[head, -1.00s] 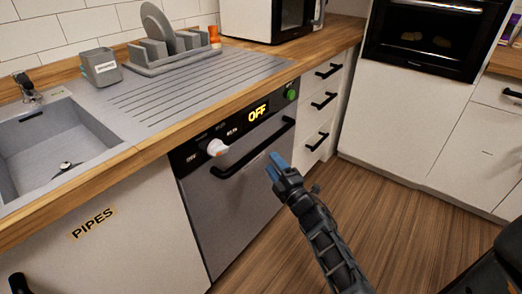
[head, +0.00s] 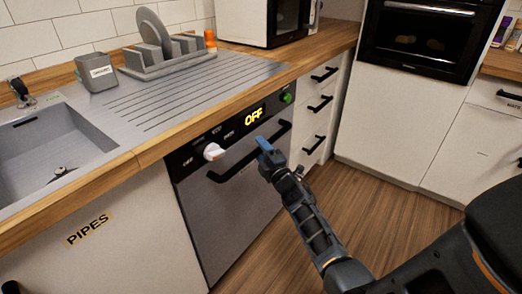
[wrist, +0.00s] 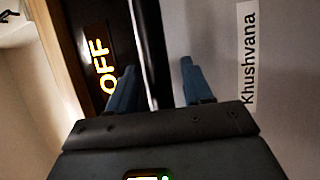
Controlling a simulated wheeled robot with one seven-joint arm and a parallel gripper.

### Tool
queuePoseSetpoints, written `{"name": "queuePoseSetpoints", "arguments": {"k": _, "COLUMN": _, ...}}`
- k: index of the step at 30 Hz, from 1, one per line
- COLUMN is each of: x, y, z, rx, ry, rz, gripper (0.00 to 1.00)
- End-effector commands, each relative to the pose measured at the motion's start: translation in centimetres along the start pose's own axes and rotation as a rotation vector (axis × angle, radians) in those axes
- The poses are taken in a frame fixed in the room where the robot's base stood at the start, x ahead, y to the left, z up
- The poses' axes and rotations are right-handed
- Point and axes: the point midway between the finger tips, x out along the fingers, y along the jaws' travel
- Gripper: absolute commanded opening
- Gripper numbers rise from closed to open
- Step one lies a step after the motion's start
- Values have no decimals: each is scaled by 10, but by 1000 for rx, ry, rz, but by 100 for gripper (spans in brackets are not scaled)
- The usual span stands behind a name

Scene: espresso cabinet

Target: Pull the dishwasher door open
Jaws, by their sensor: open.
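The dishwasher door (head: 222,222) is a grey metal front below the counter, and it is closed. Its black bar handle (head: 226,174) runs across the top of the door. My gripper (head: 264,146) is at the right half of the handle, with blue fingers pointing at it. In the wrist view my open gripper (wrist: 158,78) has one finger on each side of the dark handle bar (wrist: 151,45). I cannot tell whether the fingers touch it. The dishwasher panel shows a lit OFF display (head: 255,116).
A white knob (head: 213,152) and a green button (head: 287,98) sit on the panel. White drawers (head: 318,105) with black handles stand to the right. A sink (head: 45,150) and a dish rack (head: 165,55) are above. The wooden floor (head: 370,220) before the dishwasher is clear.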

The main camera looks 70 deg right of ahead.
Motion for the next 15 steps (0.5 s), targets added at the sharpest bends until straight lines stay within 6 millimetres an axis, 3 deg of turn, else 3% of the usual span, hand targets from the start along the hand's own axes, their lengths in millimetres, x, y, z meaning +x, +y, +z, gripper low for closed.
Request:
{"name": "queuePoseSetpoints", "arguments": {"k": 2, "x": 0, "y": 0, "z": 0, "rx": 0, "ry": 0, "rz": 0, "gripper": 51}}
{"name": "queuePoseSetpoints", "arguments": {"k": 15, "x": -1, "y": 0, "z": 0, "rx": 0, "ry": 0, "rz": -1, "gripper": 8}}
